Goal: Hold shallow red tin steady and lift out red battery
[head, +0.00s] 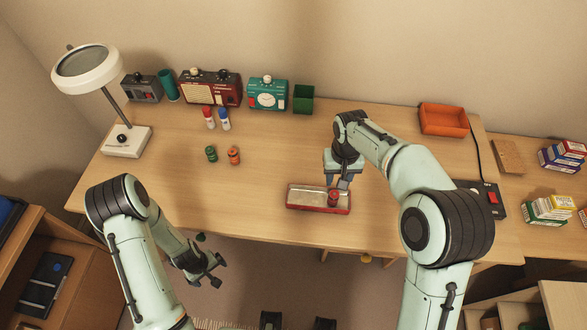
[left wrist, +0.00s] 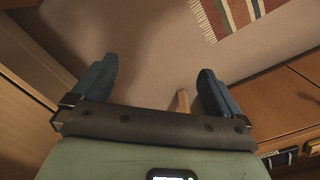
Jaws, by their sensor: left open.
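The shallow red tin (head: 305,208) lies on the desk near its front edge. The red battery (head: 333,198) stands in the right part of the tin. My right gripper (head: 337,184) is directly above and behind the battery, pointing down at the tin; its fingertips partly overlap the battery, and whether they touch it is unclear. My left gripper (head: 208,270) is in front of the desk, below and left of the tin, open and empty.
Green and orange cylinders (head: 233,155) and red and blue bottles (head: 209,117) stand left of the tin. An orange tray (head: 443,119) is at right. The desk's middle is clear.

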